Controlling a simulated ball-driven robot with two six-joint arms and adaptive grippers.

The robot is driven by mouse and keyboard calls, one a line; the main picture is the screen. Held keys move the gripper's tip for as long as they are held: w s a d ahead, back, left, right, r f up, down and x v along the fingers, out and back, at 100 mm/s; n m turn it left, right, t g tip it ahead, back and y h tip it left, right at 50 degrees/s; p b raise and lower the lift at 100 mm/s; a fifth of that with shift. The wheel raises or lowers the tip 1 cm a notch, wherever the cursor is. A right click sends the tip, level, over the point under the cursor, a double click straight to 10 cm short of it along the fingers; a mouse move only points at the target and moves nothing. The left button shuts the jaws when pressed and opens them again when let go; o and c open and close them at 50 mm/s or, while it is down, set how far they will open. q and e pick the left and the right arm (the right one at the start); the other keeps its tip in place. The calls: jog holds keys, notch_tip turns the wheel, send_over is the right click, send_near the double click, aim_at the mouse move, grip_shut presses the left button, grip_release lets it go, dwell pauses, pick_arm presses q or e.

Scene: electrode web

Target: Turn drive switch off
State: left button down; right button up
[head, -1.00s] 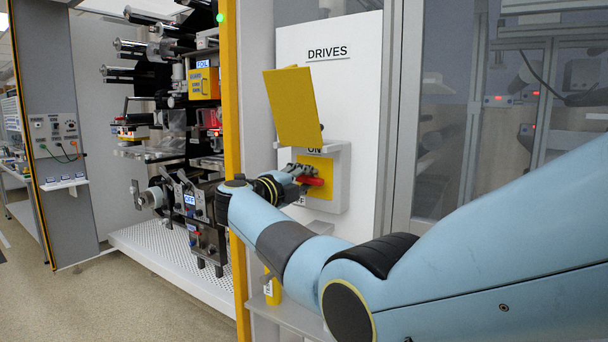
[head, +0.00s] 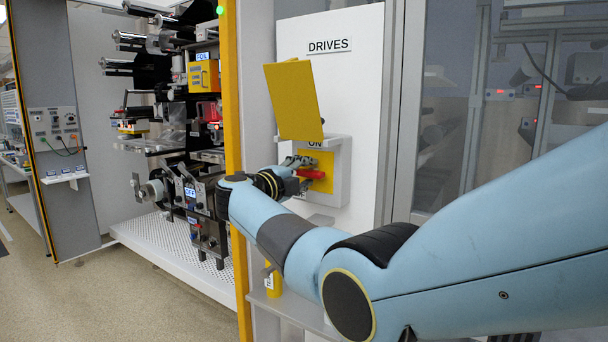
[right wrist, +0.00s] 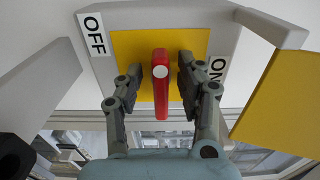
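The drive switch has a red handle (head: 312,175) on a yellow plate (head: 326,184), under a raised yellow cover (head: 292,100). In the right wrist view the red handle (right wrist: 160,88) stands out from the yellow plate (right wrist: 136,48). The OFF label (right wrist: 95,35) is left of the plate and the ON label (right wrist: 216,72) is right of it. My right gripper (head: 303,173) is at the handle. In the right wrist view its fingers (right wrist: 158,80) are open, one on each side of the handle, with gaps showing. My left gripper is out of view.
The switch box sits on a white panel marked DRIVES (head: 330,46). A yellow post (head: 232,90) stands left of my right arm. Rollers and a FOIL unit (head: 203,76) are farther left. A grey shelf (head: 290,302) lies below the arm.

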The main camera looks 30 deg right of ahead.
jog(key=shift+s+a, duration=0.1)
jog(key=shift+a, duration=0.1)
jog(key=v, duration=1.1)
jog(key=shift+a, duration=0.25)
